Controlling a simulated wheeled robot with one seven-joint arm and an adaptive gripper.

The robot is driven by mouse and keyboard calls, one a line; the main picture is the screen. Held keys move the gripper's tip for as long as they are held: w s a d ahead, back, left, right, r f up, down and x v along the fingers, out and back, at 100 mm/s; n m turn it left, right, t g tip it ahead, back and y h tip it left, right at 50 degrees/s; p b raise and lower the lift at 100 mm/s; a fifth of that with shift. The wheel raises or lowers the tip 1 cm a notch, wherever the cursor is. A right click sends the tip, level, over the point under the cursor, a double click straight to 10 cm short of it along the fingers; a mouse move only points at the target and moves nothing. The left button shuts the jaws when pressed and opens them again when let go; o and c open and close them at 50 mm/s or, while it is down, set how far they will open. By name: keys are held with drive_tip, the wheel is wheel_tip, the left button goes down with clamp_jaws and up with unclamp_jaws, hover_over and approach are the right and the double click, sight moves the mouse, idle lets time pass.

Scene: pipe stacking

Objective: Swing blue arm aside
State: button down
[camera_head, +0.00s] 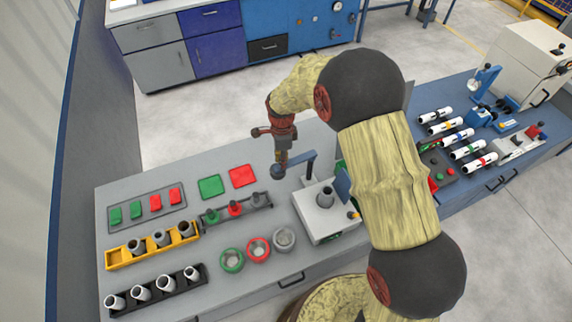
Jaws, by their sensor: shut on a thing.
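The blue arm (297,163) is a slim bar that reaches left from the top of a post beside the light box-shaped fixture (318,228). Its round dark end (278,171) is at my gripper. My gripper (279,168) points down from the red-brown wrist and is shut on that end of the blue arm. The fingertips are small in this view, so the exact grip is hard to see. A grey pipe piece (326,197) stands upright on the fixture, to the right of and nearer than the blue arm.
On the grey bench are a yellow rack (118,258), a black rack (122,311) of pipes, a grey tray (146,211), flat green (211,187) and red (242,176) pads, and red, green and grey rings. My arm links hide the fixture's right side.

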drive_tip(key=shift+w+a+m, duration=0.1)
drive_tip(key=shift+w+m, duration=0.3)
drive_tip(key=shift+m, duration=0.1)
drive_tip(key=c, duration=1.6)
unclamp_jaws()
drive_tip(key=shift+w, duration=0.1)
drive_tip(key=shift+c, duration=0.2)
drive_tip(key=shift+r, duration=0.1)
wheel_tip(320, 180, up, 12)
